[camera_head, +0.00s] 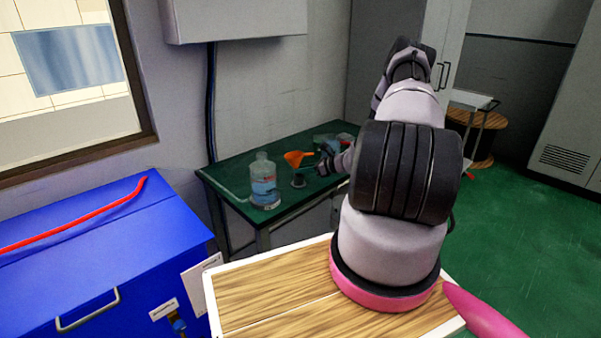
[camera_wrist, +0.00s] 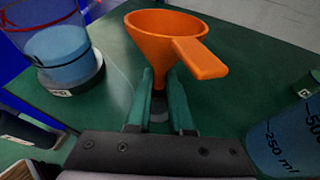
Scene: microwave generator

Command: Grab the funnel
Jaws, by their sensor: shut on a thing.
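The orange funnel (camera_wrist: 160,28) is upright in the wrist view, its wide mouth up and its flat handle pointing right. My gripper (camera_wrist: 159,88) is shut on the funnel's lower stem, between two green fingers. In the head view the funnel (camera_head: 294,158) shows small above the green table, with my gripper (camera_head: 318,165) reaching it from the right. The stem's lower end is mostly hidden by the fingers. A small dark grey round object lies below the fingers.
A clear bottle with blue liquid (camera_head: 263,182) stands on the green table (camera_head: 237,190) left of the funnel. A graduated beaker (camera_wrist: 286,140) is close at right in the wrist view. A blue chest (camera_head: 110,255) with a red bar stands at left.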

